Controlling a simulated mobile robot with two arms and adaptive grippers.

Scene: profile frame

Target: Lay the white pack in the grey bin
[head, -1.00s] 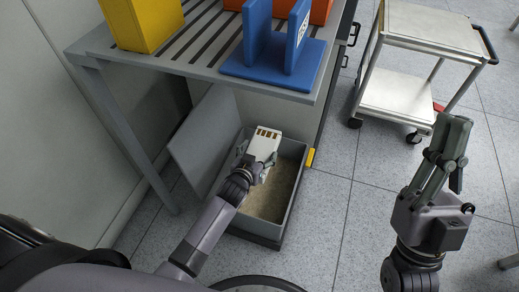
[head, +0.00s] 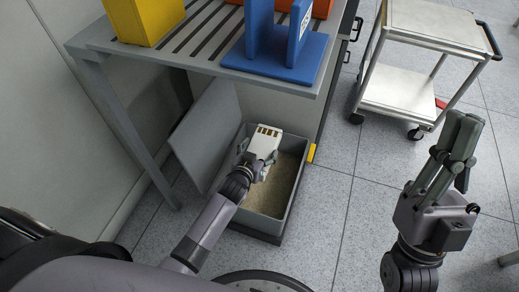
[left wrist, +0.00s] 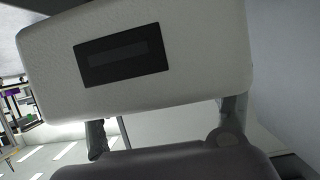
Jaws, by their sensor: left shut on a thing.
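The white pack (head: 264,142) has several dark slots on its top end and is in my left gripper (head: 258,163), over the grey bin (head: 293,186). The bin stands on the floor below the bench, its lid (head: 206,136) tilted open on the left. I cannot tell whether the pack touches the bin. In the left wrist view the pack (left wrist: 205,50) fills the upper part, showing a dark rectangular panel, with a finger on each side. My right gripper (head: 461,137) is raised at the right, away from the bin; its fingers look close together.
A slatted grey bench (head: 200,52) overhangs the bin's back, carrying a yellow box (head: 143,20), a blue holder (head: 275,58) and orange items. A wheeled cart (head: 420,70) stands at the upper right. The floor between bin and right gripper is clear.

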